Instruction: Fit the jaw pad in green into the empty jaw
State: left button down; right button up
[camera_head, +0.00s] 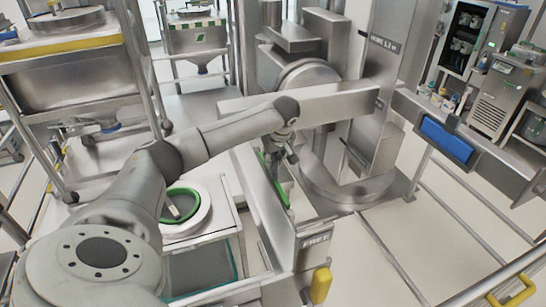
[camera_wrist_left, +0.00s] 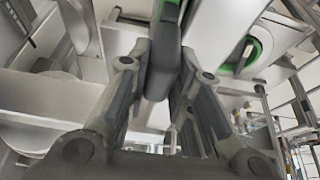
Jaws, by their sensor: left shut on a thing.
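My left gripper (camera_head: 279,156) points down beside the left lift arm. In the left wrist view its fingers (camera_wrist_left: 167,88) are shut on a dark grey jaw pad with green edging (camera_wrist_left: 163,52). In the head view the green-edged pad (camera_head: 284,194) hangs below the fingers, partly hidden by them. It is close to the inner side of the left steel jaw (camera_head: 265,215), whose end plate reads FREE. I cannot tell whether pad and jaw touch. The right jaw (camera_head: 493,158) carries a blue pad (camera_head: 446,139). My right gripper is not in view.
A white container with a green ring (camera_head: 184,205) stands left of the jaw, under my arm. A yellow handle (camera_head: 320,284) is at the jaw's front end. The steel lift column (camera_head: 376,100) rises behind. Steel bins on frames (camera_head: 66,80) stand at left.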

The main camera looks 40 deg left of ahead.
pick_arm(q)
jog(key=shift+f+b, duration=0.45)
jog(key=shift+f, duration=0.15)
dwell(0.7)
jog(key=c, duration=1.2)
grip_release()
jog(key=v, duration=1.2)
jog(key=shift+s, duration=0.1)
